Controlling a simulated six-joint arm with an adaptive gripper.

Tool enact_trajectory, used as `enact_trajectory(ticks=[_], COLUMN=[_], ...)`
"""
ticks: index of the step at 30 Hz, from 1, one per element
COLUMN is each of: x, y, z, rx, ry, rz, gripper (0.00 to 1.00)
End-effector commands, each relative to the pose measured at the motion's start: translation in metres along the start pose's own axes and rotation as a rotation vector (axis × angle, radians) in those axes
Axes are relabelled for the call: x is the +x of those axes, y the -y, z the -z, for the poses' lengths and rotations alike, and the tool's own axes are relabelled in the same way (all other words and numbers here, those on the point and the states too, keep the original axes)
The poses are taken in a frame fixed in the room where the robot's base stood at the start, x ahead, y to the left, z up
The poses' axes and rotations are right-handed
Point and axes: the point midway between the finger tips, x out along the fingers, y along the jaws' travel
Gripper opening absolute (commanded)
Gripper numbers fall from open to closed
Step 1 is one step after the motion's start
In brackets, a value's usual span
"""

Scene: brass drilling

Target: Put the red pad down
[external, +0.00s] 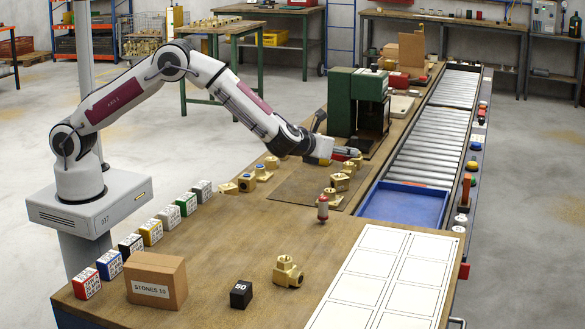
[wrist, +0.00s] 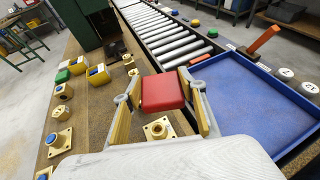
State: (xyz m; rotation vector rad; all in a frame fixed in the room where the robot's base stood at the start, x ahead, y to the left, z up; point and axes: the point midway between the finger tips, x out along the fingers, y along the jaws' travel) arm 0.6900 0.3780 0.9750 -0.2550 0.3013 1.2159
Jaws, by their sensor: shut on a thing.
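The red pad (wrist: 162,91) is a small rounded block between the two fingers of my gripper (wrist: 163,103) in the wrist view. My gripper is shut on it, with a yellowish finger on each side. In the external view my gripper (external: 343,155) is in front of the green drill press (external: 358,101), above the bench. A little red shows at its tip; most of the pad is hidden there. In the wrist view a brass flanged fitting (wrist: 158,130) appears just below the pad in the picture.
Several brass fittings (external: 340,182) stand around the dark mat (external: 290,187). The blue tray (external: 403,206) lies to the right, at the end of the roller conveyor (external: 432,130). The bench's middle front is mostly clear.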

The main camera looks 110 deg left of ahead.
Motion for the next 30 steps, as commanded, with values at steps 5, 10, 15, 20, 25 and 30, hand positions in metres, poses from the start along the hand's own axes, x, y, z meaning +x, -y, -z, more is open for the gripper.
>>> enact_trajectory(ticks=[5, 10, 15, 20, 25, 30], x=[-0.048, -0.095, -0.144, -0.192, -0.245, -0.298], y=[0.041, 0.075, 0.102, 0.125, 0.143, 0.156], z=[0.01, 0.021, 0.033, 0.046, 0.061, 0.076], rx=[0.033, 0.064, 0.095, 0.124, 0.156, 0.187], ry=[0.0, -0.002, -0.003, -0.004, -0.006, -0.007], rz=[0.079, 0.152, 0.223, 0.292, 0.365, 0.438], gripper=[0.19, 0.19, 0.19, 0.19, 0.19, 0.19])
